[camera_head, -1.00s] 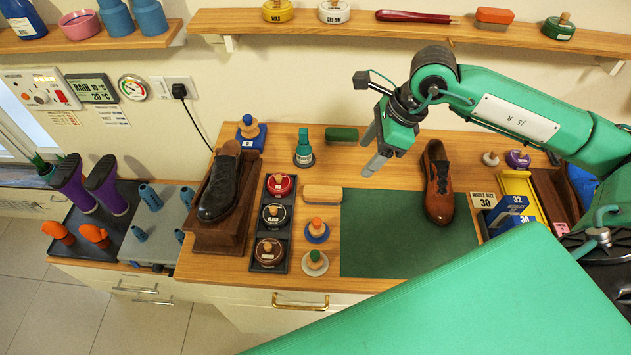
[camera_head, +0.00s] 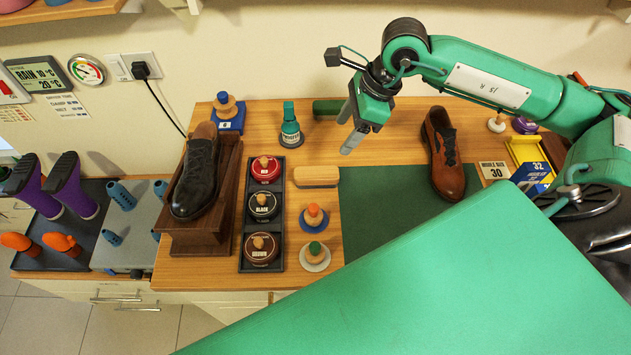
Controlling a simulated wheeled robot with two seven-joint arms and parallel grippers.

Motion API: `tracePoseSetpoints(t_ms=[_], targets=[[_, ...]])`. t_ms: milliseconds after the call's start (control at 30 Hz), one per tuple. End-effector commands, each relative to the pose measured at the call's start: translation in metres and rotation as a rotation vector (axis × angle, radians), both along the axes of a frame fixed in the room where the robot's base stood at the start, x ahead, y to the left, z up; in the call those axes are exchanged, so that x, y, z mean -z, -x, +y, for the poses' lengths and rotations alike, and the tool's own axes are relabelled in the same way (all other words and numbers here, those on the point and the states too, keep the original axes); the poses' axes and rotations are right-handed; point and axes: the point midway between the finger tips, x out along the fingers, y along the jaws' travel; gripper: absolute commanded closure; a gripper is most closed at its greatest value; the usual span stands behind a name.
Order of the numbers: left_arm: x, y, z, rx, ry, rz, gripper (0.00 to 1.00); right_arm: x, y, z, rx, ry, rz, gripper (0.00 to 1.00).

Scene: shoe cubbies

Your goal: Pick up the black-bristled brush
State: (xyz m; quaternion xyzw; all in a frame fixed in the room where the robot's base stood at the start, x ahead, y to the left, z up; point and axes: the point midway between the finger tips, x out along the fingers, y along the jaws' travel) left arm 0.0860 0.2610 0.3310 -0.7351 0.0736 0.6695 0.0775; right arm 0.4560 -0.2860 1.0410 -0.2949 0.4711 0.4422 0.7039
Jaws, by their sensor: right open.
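My right gripper (camera_head: 348,128) is open and empty above the bench, with its fingers pointing down and left. A dark green block-shaped brush (camera_head: 326,107) lies at the back of the bench, just left of the gripper; its right end is close to or behind a finger. A pale wooden block-shaped brush (camera_head: 316,176) lies nearer, at the green mat's left edge, below and left of the gripper. Both show mainly from above, and I cannot tell the bristle colour of either. My left gripper is not in view.
Nearby on the bench (camera_head: 300,273) are a green bottle (camera_head: 290,128), orange-topped dauber (camera_head: 313,215), green-topped dauber (camera_head: 314,255) and tin tray (camera_head: 246,265). A black shoe (camera_head: 197,175) stands left and a brown shoe (camera_head: 446,160) right. The mat (camera_head: 385,200) is mostly clear; a green part of me covers the lower right.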

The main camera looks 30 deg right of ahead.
Motion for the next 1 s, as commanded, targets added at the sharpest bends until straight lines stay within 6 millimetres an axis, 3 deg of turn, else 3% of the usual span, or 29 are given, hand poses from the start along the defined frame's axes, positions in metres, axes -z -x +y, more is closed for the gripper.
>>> tracePoseSetpoints(t_ms=[33, 233, 500, 733, 1000], targets=[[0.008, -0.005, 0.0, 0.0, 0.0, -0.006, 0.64, 0.008, 0.0, 0.0, 0.0, 0.0, 0.0, 0.36], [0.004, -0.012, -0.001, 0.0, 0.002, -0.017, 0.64, 0.022, -0.002, 0.005, 0.0, -0.002, 0.002, 0.36], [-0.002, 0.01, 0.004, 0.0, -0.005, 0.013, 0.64, 0.069, -0.01, 0.024, -0.001, -0.003, 0.003, 0.36], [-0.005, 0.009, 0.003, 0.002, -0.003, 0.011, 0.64, 0.088, -0.014, 0.031, 0.0, -0.001, 0.0, 0.36], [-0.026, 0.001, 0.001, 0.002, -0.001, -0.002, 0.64, 0.119, -0.017, 0.046, 0.0, -0.001, 0.003, 0.36]])
